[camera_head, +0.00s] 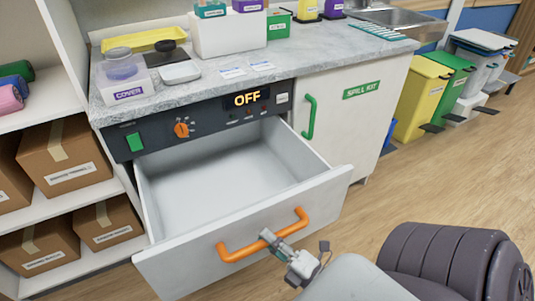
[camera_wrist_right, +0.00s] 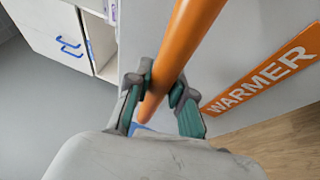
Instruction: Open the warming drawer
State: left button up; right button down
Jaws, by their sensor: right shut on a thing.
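The warming drawer (camera_head: 170,263) is a white drawer under a dark control panel, and it stands pulled out with its empty inside showing in the head view. Its orange bar handle (camera_head: 237,252) runs across the front; it also shows in the right wrist view (camera_wrist_right: 185,40), beside an orange "WARMER" label (camera_wrist_right: 265,70). My right gripper (camera_head: 268,236) is shut on the handle near its middle; its two fingers (camera_wrist_right: 155,92) sit on both sides of the bar. My left gripper is not in view.
The control panel (camera_head: 210,122) has an orange knob, a green switch and an "OFF" display. A cabinet with a green handle (camera_head: 309,117) stands right of the drawer. Shelves with cardboard boxes (camera_head: 63,155) are at the left. Wood floor at the right is open.

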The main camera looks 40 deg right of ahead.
jog(key=c, duration=1)
grip_release()
jog(key=v, duration=1.2)
